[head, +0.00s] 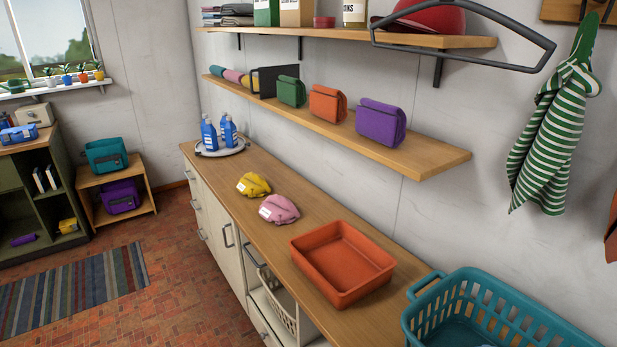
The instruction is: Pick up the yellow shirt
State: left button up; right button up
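A crumpled yellow cloth item (253,184), which looks like the yellow shirt, lies on the wooden countertop (222,177) in the head view. It has a small white tag or patch on its left side. A similar pink cloth item (279,209) lies just in front of it and to the right, close beside it. Neither of my grippers shows in the head view.
A tray with blue bottles (209,135) stands behind the yellow item. An empty orange tub (341,262) and a teal basket (490,310) stand nearer on the right. A wall shelf with pouches (380,122) overhangs the counter's back. The counter's left front strip is clear.

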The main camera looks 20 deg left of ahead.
aim_at(253, 184)
jog(key=i+j+z, duration=0.15)
jog(key=j, duration=0.25)
jog(key=i+j+z, duration=0.15)
jog(key=j, duration=0.3)
jog(key=i+j+z, duration=0.15)
jog(key=j, duration=0.3)
jog(key=i+j+z, duration=0.15)
jog(key=j, duration=0.35)
jog(key=i+j+z, duration=0.15)
jog(key=j, duration=0.3)
